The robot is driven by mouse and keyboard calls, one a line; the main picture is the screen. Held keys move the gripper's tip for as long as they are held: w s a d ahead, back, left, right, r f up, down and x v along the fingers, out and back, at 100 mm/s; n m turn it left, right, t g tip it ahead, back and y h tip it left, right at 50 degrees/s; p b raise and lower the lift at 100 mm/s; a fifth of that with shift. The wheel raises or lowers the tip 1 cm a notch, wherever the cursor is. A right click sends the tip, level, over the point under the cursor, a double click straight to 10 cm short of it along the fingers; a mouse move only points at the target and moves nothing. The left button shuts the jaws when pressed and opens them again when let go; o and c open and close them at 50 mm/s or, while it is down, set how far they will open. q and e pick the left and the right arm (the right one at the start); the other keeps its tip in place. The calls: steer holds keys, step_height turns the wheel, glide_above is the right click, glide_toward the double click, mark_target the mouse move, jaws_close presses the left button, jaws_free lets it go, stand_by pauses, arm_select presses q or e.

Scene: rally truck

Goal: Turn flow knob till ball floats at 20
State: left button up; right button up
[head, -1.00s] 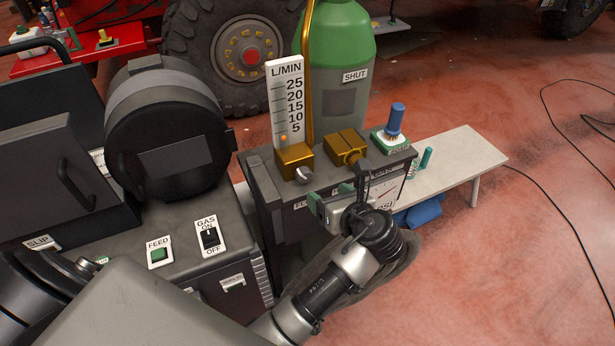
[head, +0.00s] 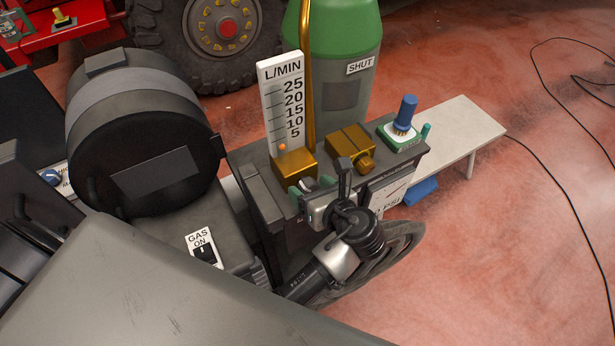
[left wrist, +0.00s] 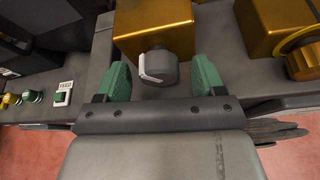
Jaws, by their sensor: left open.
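The flow meter (head: 282,100) is a white L/MIN scale on a brass block (head: 295,163). Its small orange ball (head: 282,147) sits low, below the 5 mark. The grey flow knob (left wrist: 158,68) is on the front of the brass block and has a white pointer mark; in the head view it is mostly hidden by my gripper. My left gripper (left wrist: 162,78) is open, its green fingers on either side of the knob with a gap at each side. It also shows in the head view (head: 310,186). My right gripper is not in view.
A second brass block with a round knob (head: 366,163) stands just right of the flow meter. A blue-handled item (head: 405,115) stands farther right on the cart top. A green gas cylinder (head: 335,60) marked SHUT is behind. A GAS switch (head: 204,252) is at the lower left.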

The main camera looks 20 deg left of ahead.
arm_select(q)
steer(key=shift+s+d, duration=0.1)
steer(key=shift+c, duration=1)
steer(key=c, duration=0.7)
steer(key=n+t, duration=0.1)
steer(key=n, duration=0.1)
steer(key=n+t+h, duration=0.1)
steer(key=shift+s+n+h, duration=0.1)
steer(key=shift+n+h, duration=0.2)
steer(key=shift+n, duration=0.1)
steer(key=shift+c, duration=0.2)
steer(key=shift+r, duration=0.1)
steer(key=o, duration=0.9)
steer(key=shift+a, duration=0.2)
steer(key=shift+o, duration=0.2)
steer(key=shift+d, duration=0.1)
